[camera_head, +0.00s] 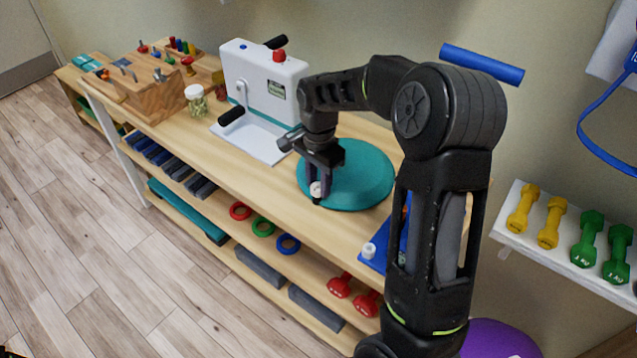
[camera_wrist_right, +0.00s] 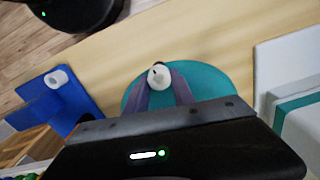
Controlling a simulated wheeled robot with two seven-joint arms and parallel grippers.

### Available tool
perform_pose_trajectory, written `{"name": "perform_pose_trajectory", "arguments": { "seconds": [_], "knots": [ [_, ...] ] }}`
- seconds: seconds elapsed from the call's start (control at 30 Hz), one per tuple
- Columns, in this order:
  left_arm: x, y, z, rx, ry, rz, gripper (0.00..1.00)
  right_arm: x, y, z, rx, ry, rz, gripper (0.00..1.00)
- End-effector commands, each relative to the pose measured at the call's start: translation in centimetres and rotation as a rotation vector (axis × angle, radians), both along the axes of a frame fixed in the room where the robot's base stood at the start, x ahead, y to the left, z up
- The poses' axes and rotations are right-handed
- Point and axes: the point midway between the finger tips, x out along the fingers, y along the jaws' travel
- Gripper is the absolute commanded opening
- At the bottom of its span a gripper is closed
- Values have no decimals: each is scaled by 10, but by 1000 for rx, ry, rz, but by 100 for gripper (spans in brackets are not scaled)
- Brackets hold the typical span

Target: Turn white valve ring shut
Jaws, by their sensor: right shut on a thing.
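The teal round cushion (camera_head: 362,175) lies flat on the wooden bench top; it also shows in the right wrist view (camera_wrist_right: 215,82). A small white ring (camera_head: 315,189), which I take to be the valve ring, is at the cushion's front edge. How far the ring is turned cannot be told. My left gripper is not in view.
A white machine (camera_head: 262,85) with black handles stands left of the cushion. Right of the cushion, a blue board (camera_wrist_right: 75,105) bears a white cylinder (camera_head: 369,250), partly behind my right arm. A jar (camera_head: 196,103) and wooden box (camera_head: 150,95) stand farther left. Dumbbells (camera_head: 587,240) sit at right.

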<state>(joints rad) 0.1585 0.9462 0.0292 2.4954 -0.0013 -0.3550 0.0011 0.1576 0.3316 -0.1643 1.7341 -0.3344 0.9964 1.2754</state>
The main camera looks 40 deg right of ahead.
Motion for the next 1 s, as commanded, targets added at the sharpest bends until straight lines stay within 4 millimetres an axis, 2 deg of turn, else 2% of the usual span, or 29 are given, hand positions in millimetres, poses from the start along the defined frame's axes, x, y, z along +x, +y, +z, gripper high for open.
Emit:
{"name": "perform_pose_trajectory", "arguments": {
  "seconds": [0.3, 0.7, 0.73, 1.0],
  "knots": [
    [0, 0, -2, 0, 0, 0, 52, 0, 0, 1, -1, -2, -125, 0],
    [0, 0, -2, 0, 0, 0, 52, 0, -1, 1, -1, -2, -138, 0],
    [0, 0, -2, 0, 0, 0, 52, 0, 0, 1, -1, -2, -138, 30],
    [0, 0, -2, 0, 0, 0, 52, 0, 0, 0, -1, -1, -137, 52]
  ]
}}
